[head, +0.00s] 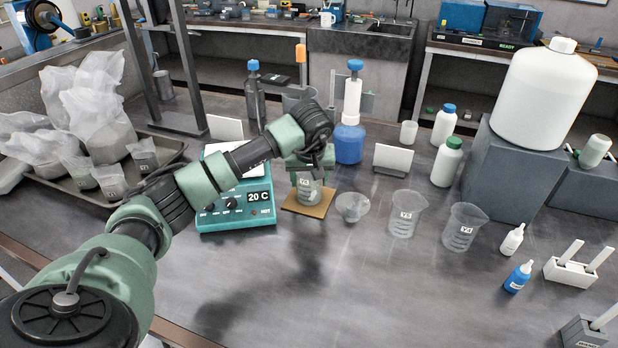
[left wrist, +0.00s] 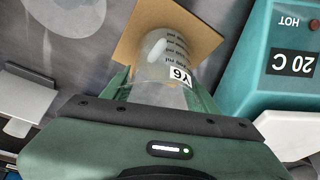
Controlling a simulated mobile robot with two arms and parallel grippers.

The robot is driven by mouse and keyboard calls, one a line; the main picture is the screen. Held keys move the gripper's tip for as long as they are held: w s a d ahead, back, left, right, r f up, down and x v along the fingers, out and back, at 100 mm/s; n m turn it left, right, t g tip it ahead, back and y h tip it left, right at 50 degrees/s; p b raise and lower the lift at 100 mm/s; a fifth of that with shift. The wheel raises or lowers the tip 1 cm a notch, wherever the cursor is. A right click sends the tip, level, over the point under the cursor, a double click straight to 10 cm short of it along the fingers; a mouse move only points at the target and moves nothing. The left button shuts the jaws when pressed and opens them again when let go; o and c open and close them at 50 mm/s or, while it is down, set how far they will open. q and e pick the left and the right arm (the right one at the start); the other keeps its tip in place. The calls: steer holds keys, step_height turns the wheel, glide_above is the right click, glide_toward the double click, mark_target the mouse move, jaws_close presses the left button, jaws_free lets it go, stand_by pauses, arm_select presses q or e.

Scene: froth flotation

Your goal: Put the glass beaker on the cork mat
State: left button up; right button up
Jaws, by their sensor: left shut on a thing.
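The glass beaker (head: 309,188) is clear and carries a white label that reads Y6 in the left wrist view (left wrist: 178,90). My left gripper (head: 309,176) is shut around the beaker's sides from above. The beaker is upright over the brown cork mat (head: 318,208), which also shows in the left wrist view (left wrist: 150,22). Whether its base touches the mat cannot be told for sure. The mat lies on the bench just right of the teal hot plate (head: 237,210). My right gripper is not in view.
A small glass vessel (head: 352,207) stands close right of the mat, with two more beakers (head: 404,213) (head: 464,228) farther right. A blue-based bottle (head: 349,143) stands behind. A tray (head: 100,197) of bags is at left. The front bench is clear.

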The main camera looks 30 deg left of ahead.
arm_select(q)
steer(key=shift+f, duration=0.1)
steer(key=o, duration=1.4)
steer(key=shift+c, duration=0.2)
steer(key=shift+o, duration=1.1)
steer(key=shift+r, duration=0.2)
steer(key=shift+s+d+r, duration=0.1)
steer(key=shift+r, duration=0.2)
steer(key=b+v, duration=0.1)
steer(key=v, duration=1)
steer(key=shift+r+b, duration=0.15)
steer(key=shift+b, duration=0.15)
